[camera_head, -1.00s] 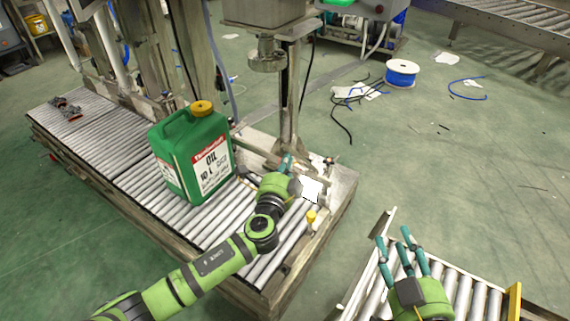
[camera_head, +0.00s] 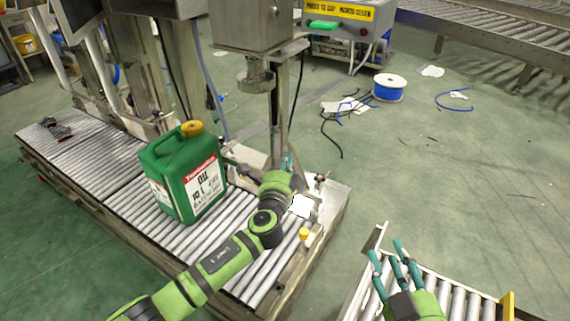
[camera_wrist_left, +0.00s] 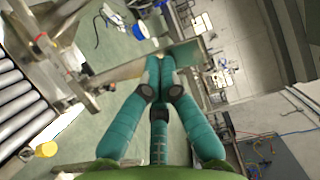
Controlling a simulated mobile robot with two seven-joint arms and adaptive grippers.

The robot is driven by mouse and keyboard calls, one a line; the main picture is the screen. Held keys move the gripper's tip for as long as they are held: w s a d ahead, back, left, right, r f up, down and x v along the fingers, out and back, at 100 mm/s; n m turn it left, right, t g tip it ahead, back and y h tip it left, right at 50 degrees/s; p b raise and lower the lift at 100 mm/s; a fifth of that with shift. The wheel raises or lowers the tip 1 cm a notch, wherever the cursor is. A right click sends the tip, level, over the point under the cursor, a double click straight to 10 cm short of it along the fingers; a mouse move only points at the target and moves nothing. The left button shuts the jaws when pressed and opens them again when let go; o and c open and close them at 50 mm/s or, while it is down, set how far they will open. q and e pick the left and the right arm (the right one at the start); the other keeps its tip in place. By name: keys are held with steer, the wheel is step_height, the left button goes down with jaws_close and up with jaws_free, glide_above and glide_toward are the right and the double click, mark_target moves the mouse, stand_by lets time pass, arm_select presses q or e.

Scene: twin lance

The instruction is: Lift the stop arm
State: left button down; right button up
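My left gripper (camera_head: 287,163) is at the far end of the roller conveyor, by the foot of the capping machine's column. In the left wrist view its teal fingers (camera_wrist_left: 158,68) run close together towards the tips; I cannot tell whether they grip anything. A metal bar (camera_head: 238,162) lies across the conveyor between the green oil can (camera_head: 186,175) and my gripper; it may be the stop arm, partly hidden. The can stands upright on the rollers, apart from my gripper. My right gripper (camera_head: 393,260) has its fingers extended and apart, empty, over a second roller conveyor.
The capping machine (camera_head: 257,75) rises behind the bar. A yellow knob (camera_head: 304,234) is on the conveyor's end, also visible in the left wrist view (camera_wrist_left: 46,149). A blue cable spool (camera_head: 389,88) and loose cables lie on the floor. Floor between the conveyors is clear.

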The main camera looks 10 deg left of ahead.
arm_select(q)
steer(key=shift+w+d+r+b, duration=0.15)
steer(key=shift+w+d+r, duration=0.2)
steer(key=shift+w, duration=0.45)
steer(key=shift+w+d+r+b, duration=0.2)
steer(key=shift+w+r, duration=0.25)
steer(key=shift+w, duration=0.3)
steer(key=shift+w+d+r+b, duration=0.15)
steer(key=shift+w+d+r, duration=0.2)
steer(key=shift+w, duration=0.45)
steer(key=shift+w, duration=0.1)
steer(key=w+b, duration=0.1)
steer(key=w+d+b, duration=0.1)
steer(key=w, duration=0.1)
steer(key=w+r+b, duration=0.1)
steer(key=shift+w+d+r+b, duration=0.1)
steer(key=shift+w+d+b, duration=0.25)
steer(key=shift+w, duration=0.05)
